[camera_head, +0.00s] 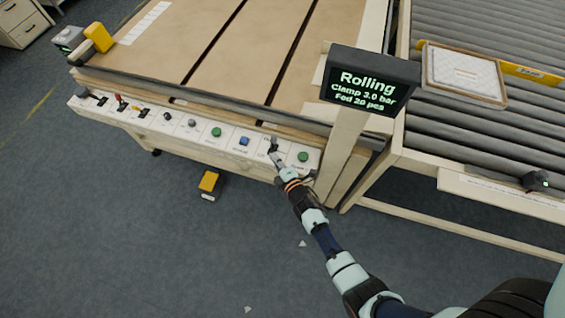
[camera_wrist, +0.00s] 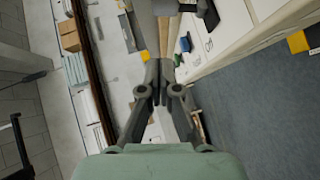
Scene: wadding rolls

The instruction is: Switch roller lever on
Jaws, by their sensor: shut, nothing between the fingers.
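A pale control panel (camera_head: 180,125) runs along the front edge of the machine table. Its left part carries a red-handled lever (camera_head: 120,99) and a black-handled lever (camera_head: 84,93). The labels are too small to read, so I cannot tell which lever is the roller lever. My gripper (camera_head: 273,146) is shut and empty at the panel's right part, between a blue button (camera_head: 244,141) and a green button (camera_head: 303,156). I cannot tell whether it touches the panel. In the wrist view my gripper (camera_wrist: 160,66) shows closed fingers.
A screen (camera_head: 366,80) reads "Rolling, Clamp 3.0 bar, Fed 20 pcs" on a post right of my gripper. A roller conveyor (camera_head: 470,130) stands at the right with a framed pad (camera_head: 463,72) on it. A yellow pedal (camera_head: 209,182) lies on the open floor before the panel.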

